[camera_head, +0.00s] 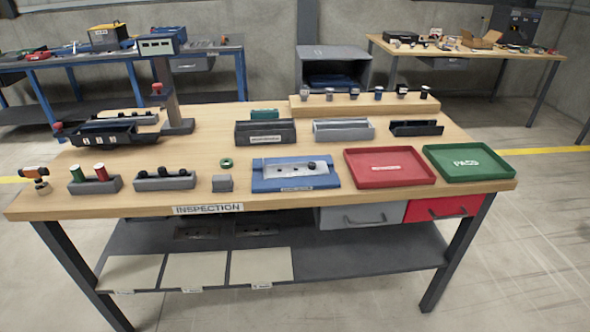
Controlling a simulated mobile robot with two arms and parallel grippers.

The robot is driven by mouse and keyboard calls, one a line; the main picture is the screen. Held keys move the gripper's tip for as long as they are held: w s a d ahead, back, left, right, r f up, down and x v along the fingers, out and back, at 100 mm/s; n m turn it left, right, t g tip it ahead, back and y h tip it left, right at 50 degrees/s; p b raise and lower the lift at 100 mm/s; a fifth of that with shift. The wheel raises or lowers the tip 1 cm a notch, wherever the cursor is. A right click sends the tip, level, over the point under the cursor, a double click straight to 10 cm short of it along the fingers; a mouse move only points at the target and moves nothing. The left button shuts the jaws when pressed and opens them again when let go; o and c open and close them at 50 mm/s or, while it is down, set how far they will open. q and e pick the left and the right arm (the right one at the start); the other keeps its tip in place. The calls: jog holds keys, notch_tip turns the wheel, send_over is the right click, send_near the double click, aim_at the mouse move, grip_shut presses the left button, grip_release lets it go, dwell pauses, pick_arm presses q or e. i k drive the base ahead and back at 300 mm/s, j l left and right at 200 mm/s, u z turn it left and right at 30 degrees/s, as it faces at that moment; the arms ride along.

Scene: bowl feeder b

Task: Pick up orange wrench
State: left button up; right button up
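An orange and black tool (34,174) is at the front left corner of the inspection table (110,203). It is the only clearly orange thing on this table, and it may be the orange wrench. It seems to rest raised on a small stand, with its orange end to the left. It is too small to make out its jaw or exact shape. Neither of my grippers shows in the view.
A grey block with green and red handles (98,182) stands just right of the orange tool. Farther right are a grey block (165,184), a blue fixture (262,183), a red tray (411,180) and a green tray (492,176). Floor in front is clear.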

aim_at(37, 172)
jog(key=i+l, duration=0.15)
jog(key=i, duration=0.35)
jog(key=i+l, duration=0.2)
jog(key=i, duration=0.3)
jog(key=u, duration=1.85)
jog(key=i+j, duration=0.4)
jog(key=z, duration=0.05)
